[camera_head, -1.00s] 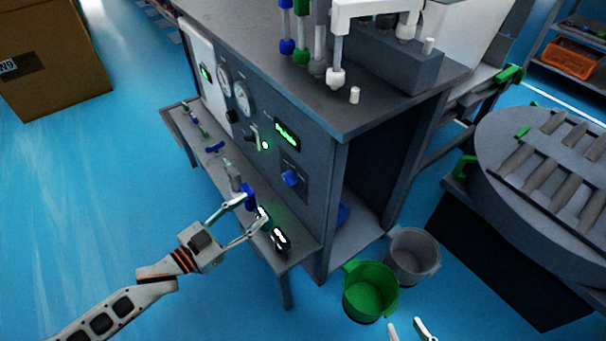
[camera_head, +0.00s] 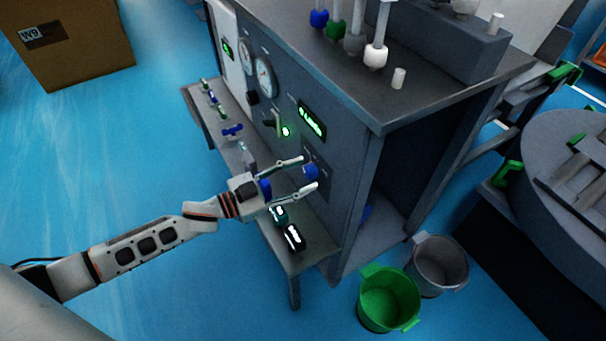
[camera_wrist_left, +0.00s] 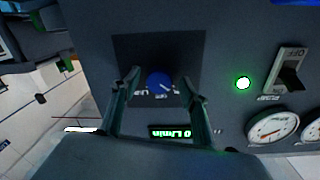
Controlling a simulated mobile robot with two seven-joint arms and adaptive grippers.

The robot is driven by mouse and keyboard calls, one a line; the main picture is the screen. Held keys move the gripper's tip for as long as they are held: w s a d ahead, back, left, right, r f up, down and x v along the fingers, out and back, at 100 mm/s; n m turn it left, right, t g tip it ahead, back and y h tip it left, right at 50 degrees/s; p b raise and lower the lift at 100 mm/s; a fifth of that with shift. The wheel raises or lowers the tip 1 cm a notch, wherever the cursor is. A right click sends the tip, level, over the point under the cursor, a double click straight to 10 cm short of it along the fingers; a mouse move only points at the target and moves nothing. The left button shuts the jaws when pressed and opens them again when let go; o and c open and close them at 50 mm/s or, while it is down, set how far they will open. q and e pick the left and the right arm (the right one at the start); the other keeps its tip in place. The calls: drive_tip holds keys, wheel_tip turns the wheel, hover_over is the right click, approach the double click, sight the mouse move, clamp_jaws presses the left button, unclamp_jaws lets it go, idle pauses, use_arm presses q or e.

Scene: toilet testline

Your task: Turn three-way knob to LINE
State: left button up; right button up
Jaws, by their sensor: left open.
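The blue three-way knob (camera_head: 311,172) is on a dark plate on the front panel of the grey test bench (camera_head: 345,150). In the left wrist view the knob (camera_wrist_left: 158,80) is near the middle, with a light pointer mark and small lettering too blurred to read. My left gripper (camera_head: 308,174) is open in front of the knob. In the left wrist view the fingertips (camera_wrist_left: 162,84) are on either side of the knob, with space between each finger and it. Whether they reach its depth is hard to tell. My right gripper is out of view.
A green-lit display (camera_head: 312,122), a switch (camera_head: 271,123) with a green light and gauges (camera_head: 265,78) are on the same panel. The shelf (camera_head: 310,258) below holds several small fittings. A green bucket (camera_head: 388,300) and a grey bucket (camera_head: 440,264) stand on the floor.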

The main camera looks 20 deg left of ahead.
use_arm(q)
drive_tip(key=shift+w+d, duration=0.2)
drive_tip(key=shift+w, duration=0.05)
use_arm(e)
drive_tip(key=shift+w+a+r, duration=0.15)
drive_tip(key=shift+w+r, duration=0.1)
use_arm(q)
drive_tip(key=c, duration=1.1)
